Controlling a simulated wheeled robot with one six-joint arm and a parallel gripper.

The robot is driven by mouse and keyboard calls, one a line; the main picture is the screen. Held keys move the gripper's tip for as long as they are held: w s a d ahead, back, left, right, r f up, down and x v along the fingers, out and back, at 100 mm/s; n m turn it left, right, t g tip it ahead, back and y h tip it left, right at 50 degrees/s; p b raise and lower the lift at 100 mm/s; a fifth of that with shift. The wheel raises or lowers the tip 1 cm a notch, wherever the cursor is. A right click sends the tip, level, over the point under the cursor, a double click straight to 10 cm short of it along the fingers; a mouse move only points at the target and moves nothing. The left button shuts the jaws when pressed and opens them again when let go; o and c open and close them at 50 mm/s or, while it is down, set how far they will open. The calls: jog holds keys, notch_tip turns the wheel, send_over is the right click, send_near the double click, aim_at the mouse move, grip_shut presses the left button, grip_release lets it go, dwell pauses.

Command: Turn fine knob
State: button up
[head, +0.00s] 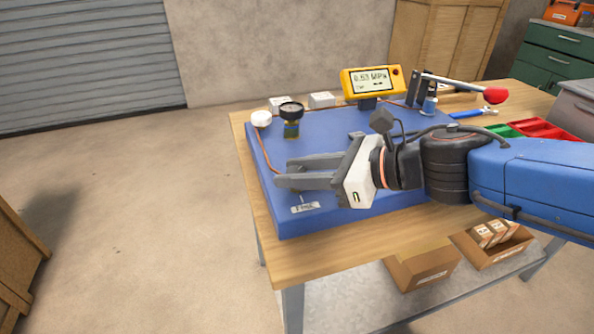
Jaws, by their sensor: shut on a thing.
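My gripper (282,173) reaches in from the right, low over the left front part of the blue base plate (345,124). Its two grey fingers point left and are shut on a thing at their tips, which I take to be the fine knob. The fingers hide the knob, so its angle cannot be told. A small pale label plate (305,208) with lettering too small to read surely lies just in front of the fingertips.
A black-topped knob (291,112) and a white round cap (261,118) stand behind the fingers. A red-tipped lever (495,95) stands at the back right. Red and green trays (540,129) lie right. The wooden table's (262,215) left edge is close.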

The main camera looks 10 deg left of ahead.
jog(key=shift+m+t+h, duration=0.8)
jog(key=shift+m+t, duration=1)
jog(key=shift+t, duration=0.1)
jog(key=shift+s+a+m+t+h, duration=0.1)
jog(key=shift+m+t+h, duration=0.7)
jog(key=shift+m+t, duration=0.35)
jog(key=shift+m+t+h, duration=0.3)
jog(key=shift+m+t, duration=0.05)
jog(key=shift+m, duration=0.1)
jog(key=shift+m+t+h, duration=1.7)
jog(key=shift+m+h, duration=1)
jog(key=o, duration=1)
